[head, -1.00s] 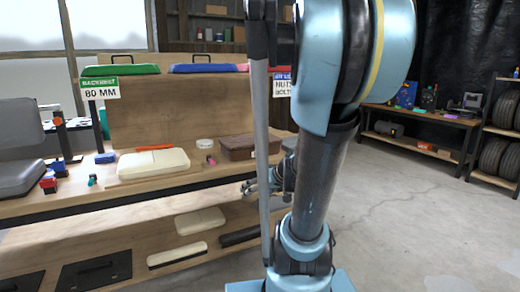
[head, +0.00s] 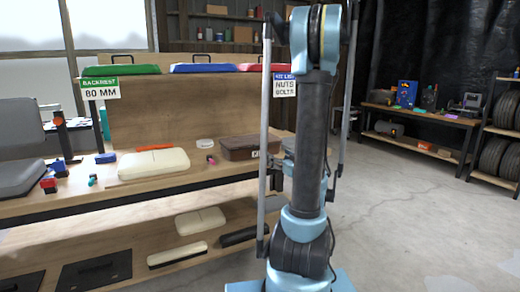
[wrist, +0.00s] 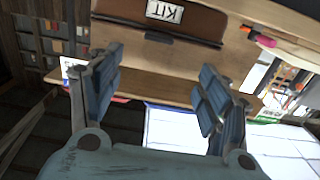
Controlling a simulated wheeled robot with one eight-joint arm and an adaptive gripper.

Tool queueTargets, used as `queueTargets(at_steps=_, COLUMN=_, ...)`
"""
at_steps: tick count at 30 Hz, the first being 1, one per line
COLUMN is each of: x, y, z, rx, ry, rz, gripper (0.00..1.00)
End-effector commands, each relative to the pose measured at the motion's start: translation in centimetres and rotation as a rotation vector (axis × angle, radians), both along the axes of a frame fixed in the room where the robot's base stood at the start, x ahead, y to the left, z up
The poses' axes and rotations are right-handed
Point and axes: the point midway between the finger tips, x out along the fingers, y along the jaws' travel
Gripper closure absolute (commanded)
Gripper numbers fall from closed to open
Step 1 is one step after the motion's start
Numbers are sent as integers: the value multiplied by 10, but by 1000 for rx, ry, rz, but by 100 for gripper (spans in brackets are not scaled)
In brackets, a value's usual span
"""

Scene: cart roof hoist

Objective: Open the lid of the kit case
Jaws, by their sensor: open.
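The kit case (head: 236,148) is a brown box on the workbench, left of my arm in the head view. A small pale label shows on its front, and its lid looks down. In the wrist view the case (wrist: 207,24) is at the top, with a white KIT label and a dark lower edge. My gripper (wrist: 158,88) is open and empty, its two fingers spread wide. It points toward the bench, apart from the case. In the head view my gripper is mostly hidden behind my arm.
The bench (head: 150,196) also holds a cream pad (head: 153,163), a white round dish (head: 205,143) and a pink-and-dark small tool (wrist: 262,40). Green, blue and red lidded cases (head: 203,68) stand on the raised back board. Open floor lies to the right.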

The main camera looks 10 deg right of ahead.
Motion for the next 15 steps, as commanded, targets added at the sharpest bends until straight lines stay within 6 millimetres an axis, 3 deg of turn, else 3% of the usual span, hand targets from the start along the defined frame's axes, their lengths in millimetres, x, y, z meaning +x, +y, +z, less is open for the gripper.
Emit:
queueTargets(at_steps=8, x=20, y=5, z=0, rx=1, ry=-5, rz=0, gripper=30)
queueTargets(at_steps=15, x=52, y=16, z=0, rx=1, ry=-5, rz=0, gripper=30)
